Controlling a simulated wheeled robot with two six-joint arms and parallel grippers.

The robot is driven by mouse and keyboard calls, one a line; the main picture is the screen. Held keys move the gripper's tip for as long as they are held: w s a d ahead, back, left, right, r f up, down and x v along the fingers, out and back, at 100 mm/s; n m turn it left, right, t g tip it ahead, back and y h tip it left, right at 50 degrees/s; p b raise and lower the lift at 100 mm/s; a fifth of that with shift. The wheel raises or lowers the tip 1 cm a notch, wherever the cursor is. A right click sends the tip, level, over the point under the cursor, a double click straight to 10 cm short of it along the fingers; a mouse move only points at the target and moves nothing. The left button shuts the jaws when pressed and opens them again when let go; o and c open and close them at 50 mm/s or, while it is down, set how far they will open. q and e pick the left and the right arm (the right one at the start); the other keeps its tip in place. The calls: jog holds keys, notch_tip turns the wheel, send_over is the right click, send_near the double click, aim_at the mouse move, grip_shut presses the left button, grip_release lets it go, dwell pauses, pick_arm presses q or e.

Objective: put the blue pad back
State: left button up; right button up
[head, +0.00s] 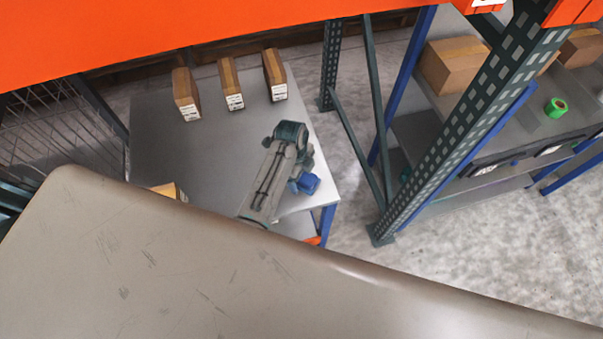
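A small blue block-like thing (309,184), which may be the blue pad, shows near the right front corner of the grey table (165,140). My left arm reaches over this table and bends down at its dark teal joint. My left gripper (298,182) is at the blue thing's left side, partly hidden by my arm. The fingers are too small to tell whether they are open or shut on it. My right gripper is not in view.
Three labelled cardboard boxes (232,84) stand along the table's back. A scratched beige surface (160,270) fills the foreground and hides the table's front. A dark green rack post (465,125) and a shelf with green tape (556,107) stand right. An orange beam (150,35) crosses the top.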

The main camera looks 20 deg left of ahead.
pick_arm(q)
jog(key=shift+r, duration=0.1)
jog(key=shift+r, duration=0.2)
jog(key=r+b, duration=0.1)
jog(key=r, duration=0.2)
jog(key=a+r+b, duration=0.1)
jog(key=r, duration=0.2)
jog(key=r+b, duration=0.1)
jog(key=r, duration=0.2)
jog(key=shift+w+a+r, duration=0.1)
jog(key=shift+w+a, duration=0.1)
notch_tip(320, 180, up, 2)
jog(key=shift+a+r, duration=0.15)
